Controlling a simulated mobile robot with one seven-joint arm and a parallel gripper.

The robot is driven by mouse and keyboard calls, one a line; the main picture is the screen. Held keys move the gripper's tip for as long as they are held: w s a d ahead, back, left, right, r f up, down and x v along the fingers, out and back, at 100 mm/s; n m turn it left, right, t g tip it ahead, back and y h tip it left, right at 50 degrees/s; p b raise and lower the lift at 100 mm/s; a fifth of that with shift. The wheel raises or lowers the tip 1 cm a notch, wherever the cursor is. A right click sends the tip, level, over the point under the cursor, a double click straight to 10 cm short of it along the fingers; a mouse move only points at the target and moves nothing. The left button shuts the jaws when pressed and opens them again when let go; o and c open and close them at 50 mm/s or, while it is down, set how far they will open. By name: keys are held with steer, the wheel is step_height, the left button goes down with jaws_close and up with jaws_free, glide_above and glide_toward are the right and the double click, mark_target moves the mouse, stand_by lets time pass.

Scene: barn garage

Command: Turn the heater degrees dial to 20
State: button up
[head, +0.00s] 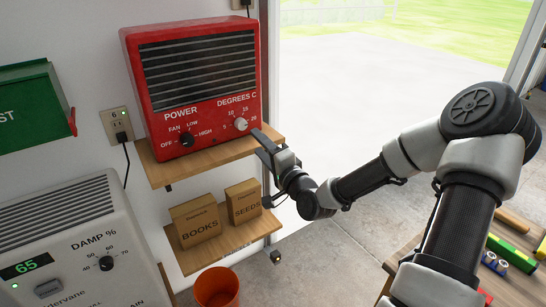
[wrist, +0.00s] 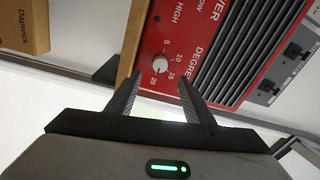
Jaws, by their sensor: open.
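The red heater (head: 195,80) stands on the upper wooden shelf. Its small white degrees dial (head: 240,124) is at the lower right of its front, under the words DEGREES C, with marks 5 to 20 around it. In the wrist view, the dial (wrist: 159,67) lies ahead, between the lines of the two fingers. Which mark it points to is too small to tell. My gripper (head: 262,147) is open and empty, just right of and below the dial. In the wrist view, its fingers (wrist: 161,84) are spread and appear apart from the dial.
A black power knob (head: 187,140) is left of the dial. The upper shelf (head: 210,153) juts out below the heater. Boxes marked BOOKS (head: 195,221) and SEEDS (head: 243,201) stand on the lower shelf. A dehumidifier (head: 70,240) is at lower left, an orange bucket (head: 217,288) below.

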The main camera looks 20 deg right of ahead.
steer(key=v, duration=0.7)
steer(key=shift+s, duration=0.1)
